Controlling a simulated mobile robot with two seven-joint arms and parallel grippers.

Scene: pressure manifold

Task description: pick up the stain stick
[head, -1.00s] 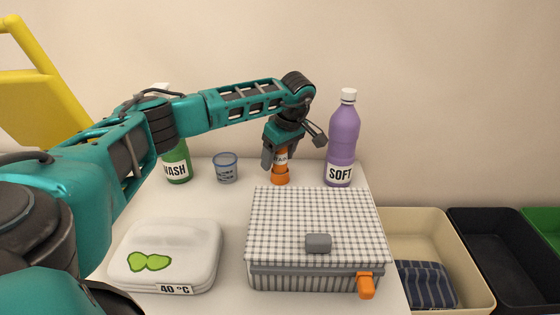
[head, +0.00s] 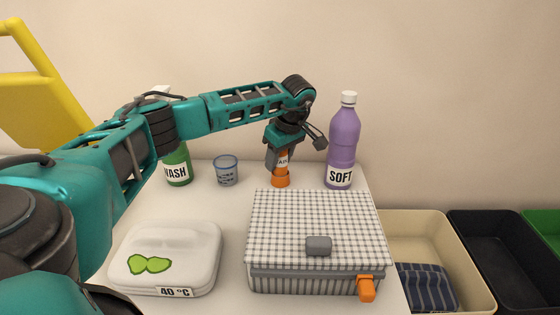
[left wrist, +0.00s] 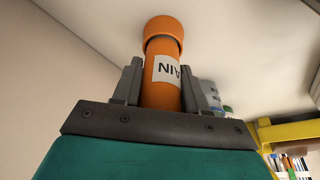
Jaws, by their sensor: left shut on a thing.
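The stain stick (head: 281,181) is an orange cylinder with a wider orange end and a white label. It stands upright on the white table behind the checked box. My left gripper (head: 281,162) comes down from above and is shut on it. In the left wrist view the stain stick (left wrist: 162,85) sits between the two grey fingers of the gripper (left wrist: 161,83), its label partly readable as "AIN". Its upper part is hidden by the gripper in the head view. My right gripper is not in view.
A purple SOFT bottle (head: 342,145) stands close right of the gripper. A blue cup (head: 226,172) and green WASH bottle (head: 178,166) stand left. In front are a checked box (head: 315,218) and a white case (head: 180,245). Bins, including a cream one (head: 420,222), lie right.

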